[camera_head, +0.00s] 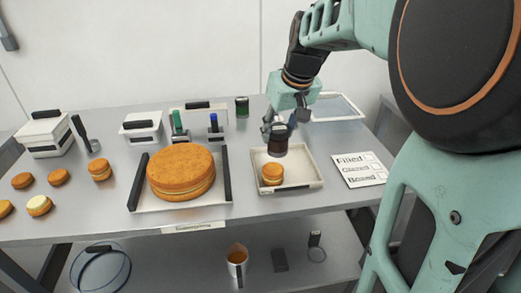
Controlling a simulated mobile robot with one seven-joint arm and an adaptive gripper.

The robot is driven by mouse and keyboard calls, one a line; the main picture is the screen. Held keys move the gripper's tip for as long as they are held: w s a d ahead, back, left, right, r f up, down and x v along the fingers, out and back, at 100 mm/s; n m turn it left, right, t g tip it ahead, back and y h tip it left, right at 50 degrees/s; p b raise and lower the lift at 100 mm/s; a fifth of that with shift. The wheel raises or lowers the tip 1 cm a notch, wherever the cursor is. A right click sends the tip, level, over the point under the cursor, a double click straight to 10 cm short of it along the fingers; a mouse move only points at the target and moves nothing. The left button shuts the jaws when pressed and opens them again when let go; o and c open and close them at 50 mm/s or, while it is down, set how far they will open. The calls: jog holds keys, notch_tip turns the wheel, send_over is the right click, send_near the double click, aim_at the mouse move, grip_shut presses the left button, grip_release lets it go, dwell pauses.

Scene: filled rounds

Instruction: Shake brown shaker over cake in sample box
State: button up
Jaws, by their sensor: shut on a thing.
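My gripper (282,122) is shut on a dark brown shaker (278,146). The gripper holds the shaker above a shallow cream sample box (306,184) on the table. A small round filled cake (272,174) sits in the left part of this box. The shaker is just above the cake in the picture, with its lower end near the cake's top. It looks roughly upright. The gripper's fingers partly hide the upper part of the shaker.
A large cake (181,172) sits on a tray (150,204) left of the box. Several small cakes (58,177) lie at the far left. A checklist card (359,169) lies right of the box.

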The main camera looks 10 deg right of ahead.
jog(key=shift+a, duration=0.9)
jog(key=shift+d, duration=0.95)
jog(key=shift+a+r, duration=0.1)
jog(key=shift+r+p, duration=2)
jog(key=shift+r, duration=0.45)
